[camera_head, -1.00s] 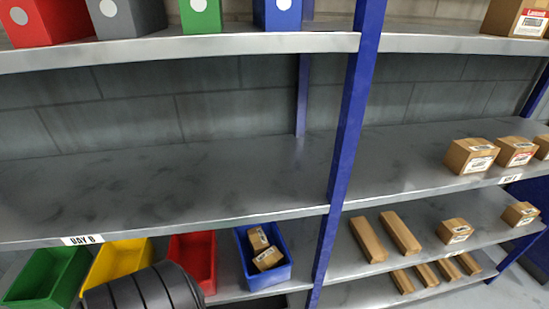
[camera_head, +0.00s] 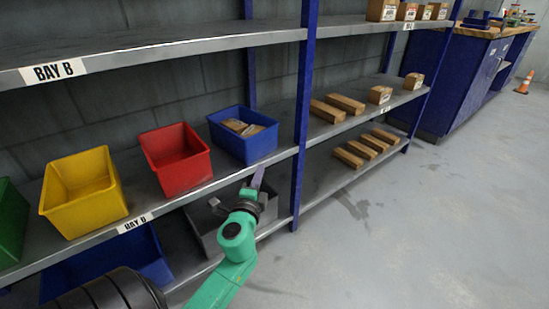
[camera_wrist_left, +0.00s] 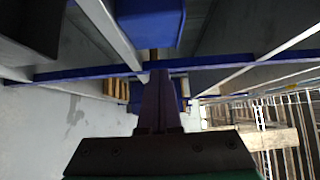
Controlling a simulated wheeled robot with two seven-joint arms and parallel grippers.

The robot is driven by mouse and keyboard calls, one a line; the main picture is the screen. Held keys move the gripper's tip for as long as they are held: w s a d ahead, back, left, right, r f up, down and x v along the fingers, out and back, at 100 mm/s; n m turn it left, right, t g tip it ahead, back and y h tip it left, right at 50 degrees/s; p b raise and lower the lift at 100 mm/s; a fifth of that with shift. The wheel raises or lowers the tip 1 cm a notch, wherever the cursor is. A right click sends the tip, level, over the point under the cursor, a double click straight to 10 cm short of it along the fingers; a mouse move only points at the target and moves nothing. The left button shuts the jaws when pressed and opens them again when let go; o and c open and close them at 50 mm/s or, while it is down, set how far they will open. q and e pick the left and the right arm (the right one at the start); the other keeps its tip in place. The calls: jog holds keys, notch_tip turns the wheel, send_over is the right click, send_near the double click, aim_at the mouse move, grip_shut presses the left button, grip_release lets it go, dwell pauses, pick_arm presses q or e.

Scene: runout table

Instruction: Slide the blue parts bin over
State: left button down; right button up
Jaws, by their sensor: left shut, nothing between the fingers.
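The blue parts bin (camera_head: 243,138) stands on the middle shelf, rightmost in its row, just left of the blue post. Brown packages (camera_head: 243,127) lie inside it. My left gripper (camera_head: 258,177) is in front of the shelf edge, its fingertips just below the bin's front face in the picture. I cannot tell whether they touch anything. In the left wrist view the shut, empty fingers (camera_wrist_left: 158,100) point ahead, and a blue bin face (camera_wrist_left: 150,20) shows above them. My right gripper is not in view.
A red bin (camera_head: 175,160) stands to the left with a small gap, then a yellow bin (camera_head: 82,195) and a green bin (camera_head: 8,225). The blue post (camera_head: 303,110) rises at the right. A grey bin (camera_head: 205,228) sits on the shelf below. Cartons (camera_head: 345,103) stand beyond the post.

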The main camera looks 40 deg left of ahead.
aim_at(254, 148)
pick_arm(q)
jog(key=shift+w+a+f+b, duration=0.1)
jog(key=shift+w+a+b, duration=0.05)
jog(key=shift+w+a, duration=1.2)
jog(key=shift+w+a+b, duration=0.15)
jog(key=shift+w+a, duration=0.95)
jog(key=shift+w, duration=0.4)
jog(key=shift+w+a+f+b, duration=0.1)
jog(key=shift+w+a+b, duration=0.05)
jog(key=shift+w+a, duration=1.2)
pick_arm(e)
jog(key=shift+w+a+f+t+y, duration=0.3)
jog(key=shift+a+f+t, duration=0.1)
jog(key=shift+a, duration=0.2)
pick_arm(q)
jog(key=shift+w+d, duration=0.1)
jog(key=shift+d, duration=0.1)
jog(key=shift+w+a+b, duration=0.15)
jog(key=shift+w+a, duration=0.1)
jog(key=shift+a, duration=0.5)
jog(key=shift+w+a+b, duration=0.15)
jog(key=shift+w+a, duration=0.1)
jog(key=shift+a, duration=0.5)
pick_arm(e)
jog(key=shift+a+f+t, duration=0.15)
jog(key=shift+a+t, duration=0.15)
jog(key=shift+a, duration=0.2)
pick_arm(q)
jog(key=shift+d, duration=0.1)
